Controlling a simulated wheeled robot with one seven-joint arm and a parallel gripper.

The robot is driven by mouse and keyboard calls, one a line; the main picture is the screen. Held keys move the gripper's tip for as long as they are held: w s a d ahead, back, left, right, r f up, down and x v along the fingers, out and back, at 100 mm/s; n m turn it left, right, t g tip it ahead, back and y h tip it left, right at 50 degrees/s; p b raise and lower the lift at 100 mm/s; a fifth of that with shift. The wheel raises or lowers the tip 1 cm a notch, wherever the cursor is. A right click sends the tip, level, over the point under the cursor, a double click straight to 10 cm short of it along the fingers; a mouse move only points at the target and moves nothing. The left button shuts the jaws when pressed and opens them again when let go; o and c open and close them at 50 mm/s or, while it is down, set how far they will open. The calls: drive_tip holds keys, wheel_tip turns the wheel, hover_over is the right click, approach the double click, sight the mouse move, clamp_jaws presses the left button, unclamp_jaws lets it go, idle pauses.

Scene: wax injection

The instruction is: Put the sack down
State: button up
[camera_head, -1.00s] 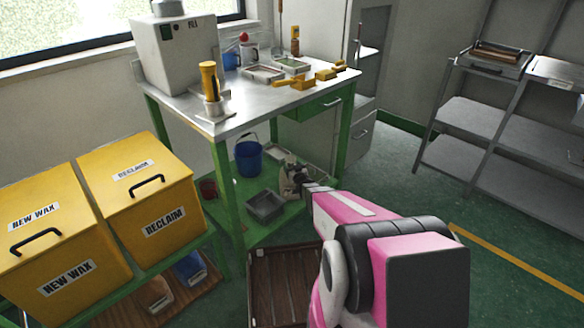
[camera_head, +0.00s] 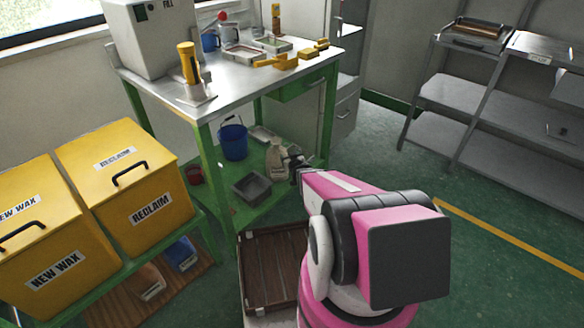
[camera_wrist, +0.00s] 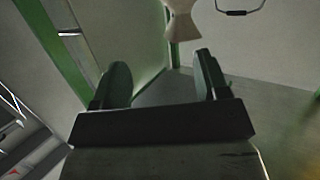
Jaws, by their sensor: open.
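The sack (camera_head: 278,158) is pale cream and stands upright on the green lower shelf (camera_head: 233,214) of the workbench, left of my gripper. In the wrist view the sack (camera_wrist: 183,22) shows at the top edge, beyond the fingertips and cut off by the frame. My gripper (camera_head: 298,163) is beside the sack at its right. In the wrist view its two dark fingers (camera_wrist: 161,74) stand wide apart with nothing between them. The fingers are small and partly blurred in the head view, so I cannot tell how wide the gap to the sack is.
A blue bucket (camera_head: 233,142) and a grey tray (camera_head: 252,187) share the shelf with the sack. A green bench leg (camera_head: 328,118) rises close to my gripper. A brown wooden tray (camera_head: 272,235) is in front. Green floor (camera_head: 480,240) is open to the right.

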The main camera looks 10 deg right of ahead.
drive_tip(key=s+a+r+g, duration=0.1)
drive_tip(key=s+r+g, duration=0.3)
drive_tip(key=s, duration=0.3)
drive_tip(key=s+a+r+g, duration=0.1)
drive_tip(key=s+r+g, duration=0.4)
drive_tip(key=s, duration=0.3)
drive_tip(key=s+a+r+m+g+h, duration=0.1)
drive_tip(key=s+r+g, duration=0.4)
drive_tip(key=s, duration=0.3)
drive_tip(key=shift+s+a+r+g, duration=0.15)
drive_tip(key=shift+s+a+g, duration=0.1)
drive_tip(key=shift+a+g, duration=0.25)
drive_tip(key=shift+d, duration=0.1)
